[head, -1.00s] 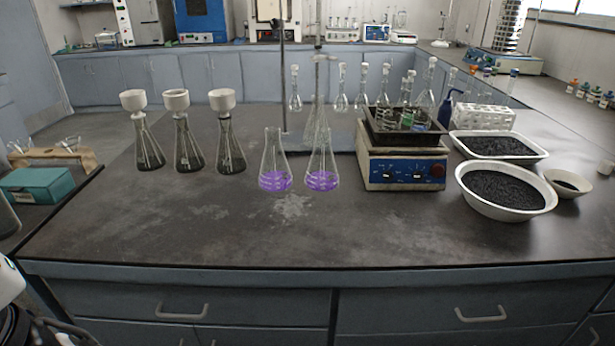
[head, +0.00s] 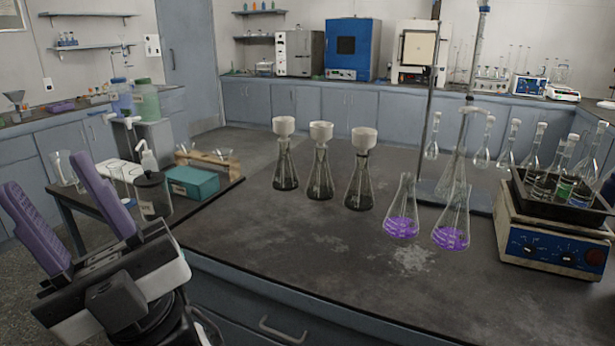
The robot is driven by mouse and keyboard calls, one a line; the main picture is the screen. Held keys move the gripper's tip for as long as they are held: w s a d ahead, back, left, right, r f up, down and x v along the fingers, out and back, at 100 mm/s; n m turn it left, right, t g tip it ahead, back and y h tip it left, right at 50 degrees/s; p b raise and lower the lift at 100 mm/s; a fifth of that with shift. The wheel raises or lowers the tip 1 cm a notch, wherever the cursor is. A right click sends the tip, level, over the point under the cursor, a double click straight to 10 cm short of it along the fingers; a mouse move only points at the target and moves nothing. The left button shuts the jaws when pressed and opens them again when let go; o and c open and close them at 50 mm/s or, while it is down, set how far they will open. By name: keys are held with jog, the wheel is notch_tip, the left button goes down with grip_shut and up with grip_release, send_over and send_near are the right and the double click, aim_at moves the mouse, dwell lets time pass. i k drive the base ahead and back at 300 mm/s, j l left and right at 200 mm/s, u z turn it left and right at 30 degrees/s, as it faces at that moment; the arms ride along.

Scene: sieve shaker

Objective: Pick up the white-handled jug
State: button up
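My gripper (head: 48,174) is at the lower left of the head view, with two long purple fingers pointing up. The fingers are wide apart with nothing between them. I cannot clearly make out a white-handled jug. On the left, past the gripper, a blue jug-like container (head: 121,99) and a green one (head: 146,103) stand side by side on a grey block. Both are small in view and their handles are unclear. In front of them are a white-topped bottle (head: 149,161) and a dark grey cylindrical vessel (head: 153,196). The gripper is apart from all of these.
A teal box (head: 193,183) and a wooden rack (head: 211,160) stand on the side table. On the main bench are several dark flasks with white funnels (head: 321,165), two purple-liquid flasks (head: 402,224) and a hotplate (head: 540,243). The bench's front area is clear.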

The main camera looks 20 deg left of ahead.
aim_at(59, 160)
jog(key=u, duration=2)
